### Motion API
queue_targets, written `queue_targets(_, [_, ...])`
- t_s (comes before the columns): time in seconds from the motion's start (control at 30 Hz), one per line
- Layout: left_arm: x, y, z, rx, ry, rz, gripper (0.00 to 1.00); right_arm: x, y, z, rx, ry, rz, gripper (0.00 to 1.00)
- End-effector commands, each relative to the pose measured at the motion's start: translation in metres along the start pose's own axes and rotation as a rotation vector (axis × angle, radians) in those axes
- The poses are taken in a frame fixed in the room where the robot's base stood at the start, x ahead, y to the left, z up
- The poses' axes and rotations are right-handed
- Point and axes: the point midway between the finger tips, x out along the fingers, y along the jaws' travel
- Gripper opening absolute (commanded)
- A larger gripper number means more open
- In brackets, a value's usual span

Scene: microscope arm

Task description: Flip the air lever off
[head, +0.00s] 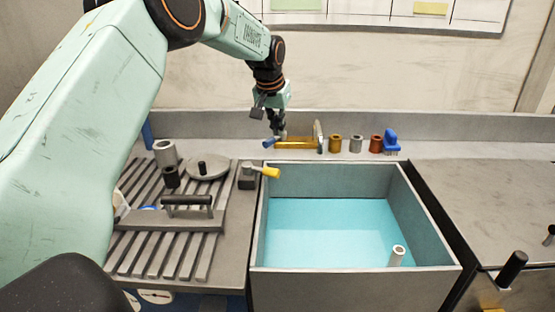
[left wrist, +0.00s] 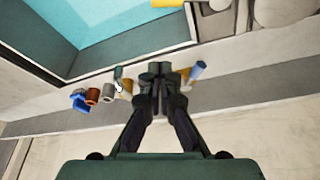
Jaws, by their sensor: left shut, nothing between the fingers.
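The air lever (head: 268,171) has a yellow handle and sits on a small grey block at the basin's back left corner, its handle pointing right. A yellow piece at the top edge of the left wrist view (left wrist: 167,3) looks like its handle. My left gripper (head: 280,134) is shut and empty. It is behind the lever, over the ledge at the back, close to a yellow bar with a blue end (head: 297,143). In the left wrist view its fingertips (left wrist: 162,70) are together and partly cover that bar. I cannot tell whether they touch it. My right gripper is not in view.
A basin with a blue floor (head: 330,225) is right of the lever, with a pale cylinder inside. Several small cylinders and a blue brush (head: 391,141) stand on the back ledge. A slatted rack (head: 165,250) with a black-handled plate and a round disc (head: 208,167) is left.

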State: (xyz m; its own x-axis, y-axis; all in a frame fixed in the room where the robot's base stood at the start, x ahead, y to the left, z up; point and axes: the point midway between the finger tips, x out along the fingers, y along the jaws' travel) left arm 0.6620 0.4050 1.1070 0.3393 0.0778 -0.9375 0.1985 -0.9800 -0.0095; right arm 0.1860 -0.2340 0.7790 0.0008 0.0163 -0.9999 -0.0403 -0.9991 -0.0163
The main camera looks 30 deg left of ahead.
Motion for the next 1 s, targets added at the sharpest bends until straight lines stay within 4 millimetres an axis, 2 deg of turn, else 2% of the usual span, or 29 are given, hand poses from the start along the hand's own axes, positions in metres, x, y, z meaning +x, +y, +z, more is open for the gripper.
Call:
queue_targets(0.13, [0.003, -0.001, 0.001, -0.002, -0.002, 0.0, 0.0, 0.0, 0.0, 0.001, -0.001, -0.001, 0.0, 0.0])
queue_targets(0.27, [0.016, -0.001, 0.001, -0.002, -0.003, -0.001, 0.0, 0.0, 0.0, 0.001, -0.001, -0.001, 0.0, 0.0])
queue_targets(0.6, [0.074, -0.002, -0.001, -0.001, -0.003, -0.002, 0.0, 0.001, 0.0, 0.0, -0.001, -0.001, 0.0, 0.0])
queue_targets(0.83, [0.101, -0.002, -0.002, -0.001, -0.002, -0.002, 0.0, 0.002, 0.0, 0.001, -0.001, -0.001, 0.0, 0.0])
queue_targets(1.0, [0.1, -0.002, 0.004, -0.003, -0.002, -0.001, 0.0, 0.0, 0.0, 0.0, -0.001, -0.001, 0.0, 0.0])
